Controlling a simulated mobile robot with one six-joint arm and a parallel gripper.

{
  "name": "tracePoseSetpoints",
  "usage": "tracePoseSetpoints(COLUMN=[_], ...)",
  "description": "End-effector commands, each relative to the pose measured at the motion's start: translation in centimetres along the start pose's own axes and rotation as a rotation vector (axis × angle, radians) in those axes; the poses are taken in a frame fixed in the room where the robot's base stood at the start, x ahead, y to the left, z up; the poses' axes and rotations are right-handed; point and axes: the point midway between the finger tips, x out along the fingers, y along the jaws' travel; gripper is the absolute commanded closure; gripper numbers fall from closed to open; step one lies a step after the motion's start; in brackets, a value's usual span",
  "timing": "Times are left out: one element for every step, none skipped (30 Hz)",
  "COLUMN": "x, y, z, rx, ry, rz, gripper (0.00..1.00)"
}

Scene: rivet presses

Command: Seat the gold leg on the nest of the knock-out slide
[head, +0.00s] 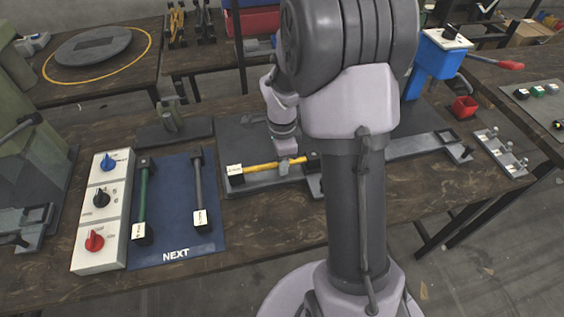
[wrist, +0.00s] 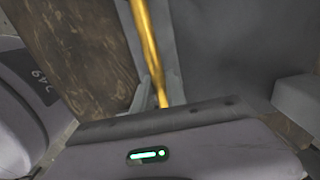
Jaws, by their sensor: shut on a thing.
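The gold leg (head: 262,167) is a yellow rod with dark end blocks, a white label on its left one. It lies crosswise, left to right, at the grey slide fixture (head: 262,184) in the middle of the bench. My gripper (head: 287,163) is shut on the rod, nearer its right end. In the wrist view the gold leg (wrist: 147,45) runs up from between the fingers of my gripper (wrist: 156,94). I cannot tell whether the leg touches the nest or hangs just above it. My arm hides part of the fixture on the right.
A blue mat (head: 176,220) marked NEXT holds a green leg (head: 143,195) and a grey leg (head: 198,185). A white knob box (head: 104,205) stands left of it. A grey rail (head: 415,145) and a clamp plate (head: 498,152) lie at right, near a red bin (head: 465,107).

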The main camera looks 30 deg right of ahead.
Motion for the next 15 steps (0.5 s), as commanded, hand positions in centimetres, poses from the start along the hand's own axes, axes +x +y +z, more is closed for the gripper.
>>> tracePoseSetpoints(x=[0.25,0.32,0.37,0.38,0.37,0.34,0.32,0.31,0.31,0.31,0.31,0.31,0.31,0.31,0.31], y=[0.0,0.0,0.0,0.0,0.0,0.0,0.0,0.0,0.0,0.0,0.0,0.0,0.0,0.0,0.0], z=[0.0,0.0,0.0,0.0,0.0,0.0,0.0,0.0,0.0,0.0,0.0,0.0,0.0,0.0,0.0], rx=[0.0,0.0,0.0,0.0,0.0,0.0,0.0,0.0,0.0,0.0,0.0,0.0,0.0,0.0,0.0], ry=[0.0,0.0,0.0,0.0,0.0,0.0,0.0,0.0,0.0,0.0,0.0,0.0,0.0,0.0,0.0], rz=[0.0,0.0,0.0,0.0,0.0,0.0,0.0,0.0,0.0,0.0,0.0,0.0,0.0,0.0,0.0], gripper=[1.0,1.0,1.0,1.0,1.0,1.0,1.0,1.0,1.0,0.79,0.73,0.66,0.6,0.58,0.58])
